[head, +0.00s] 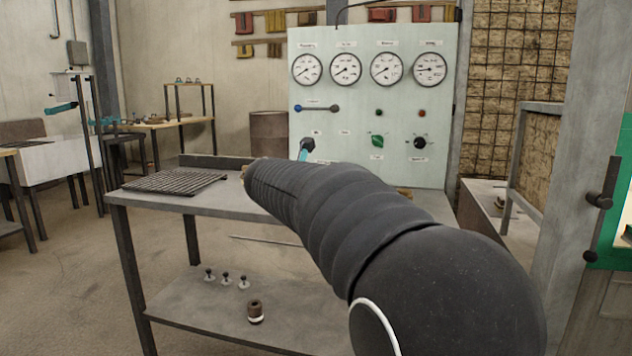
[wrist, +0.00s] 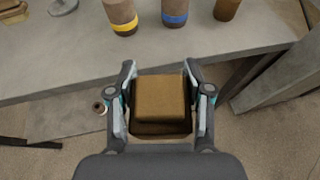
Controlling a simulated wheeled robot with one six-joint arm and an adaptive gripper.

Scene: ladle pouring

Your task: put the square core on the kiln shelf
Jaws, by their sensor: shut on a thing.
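The square core (wrist: 160,95) is a brown block with a square top, in the middle of the wrist view. My gripper (wrist: 160,82) is shut on it, with one finger at its left side and one at its right. The core is held in front of the grey table's edge, with floor and a lower shelf showing beyond it. In the head view my dark arm hides the gripper and the core. I cannot tell which surface, if any, is the kiln shelf.
The grey table (wrist: 60,55) holds cores with a yellow band (wrist: 120,17) and a blue band (wrist: 175,12), and a plain brown one (wrist: 227,9). A dark grate (head: 172,182) lies at its left. A gauge panel (head: 372,155) stands behind. A banded piece (head: 255,311) is on the lower shelf.

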